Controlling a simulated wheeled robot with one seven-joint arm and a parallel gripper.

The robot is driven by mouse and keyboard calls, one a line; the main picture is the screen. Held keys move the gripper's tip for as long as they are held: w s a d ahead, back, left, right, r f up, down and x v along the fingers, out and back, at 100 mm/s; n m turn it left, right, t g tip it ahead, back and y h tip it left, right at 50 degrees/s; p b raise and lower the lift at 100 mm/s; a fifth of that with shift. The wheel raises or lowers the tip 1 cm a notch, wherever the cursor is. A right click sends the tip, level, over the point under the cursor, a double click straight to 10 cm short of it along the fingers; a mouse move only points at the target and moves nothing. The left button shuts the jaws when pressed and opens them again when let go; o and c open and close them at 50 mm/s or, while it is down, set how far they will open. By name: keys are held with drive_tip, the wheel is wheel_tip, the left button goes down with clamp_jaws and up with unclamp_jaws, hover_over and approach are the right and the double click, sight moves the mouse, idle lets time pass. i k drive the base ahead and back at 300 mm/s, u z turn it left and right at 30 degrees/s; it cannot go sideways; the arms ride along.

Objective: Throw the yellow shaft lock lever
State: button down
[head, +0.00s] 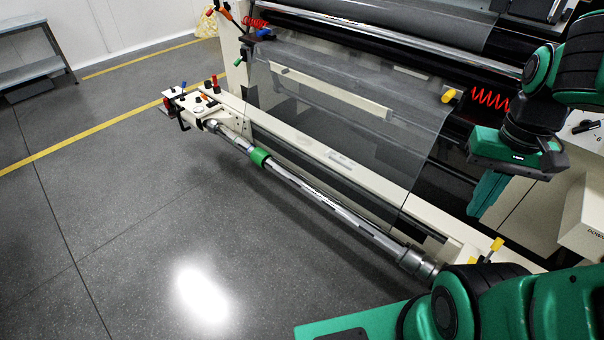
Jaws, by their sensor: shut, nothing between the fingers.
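The yellow shaft lock lever (495,246) stands up at the right end of the long metal shaft (330,205), by the shaft's grey end fitting (416,263). Its lower end is partly hidden behind my own arm. My gripper (484,196) hangs above and behind the lever in the picture, pointing down. Its teal fingers are shut and empty, and a gap shows between them and the lever.
A green collar (260,157) sits on the shaft. A cream beam (330,170) and a dark translucent web (350,130) lie behind it. A yellow knob (448,96) and red coiled hose (489,98) are near my gripper.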

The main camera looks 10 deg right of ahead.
sight(496, 247)
drive_tip(key=k, duration=1)
drive_tip(key=z, duration=0.65)
drive_tip(key=i, duration=0.8)
drive_tip(key=u, duration=0.5)
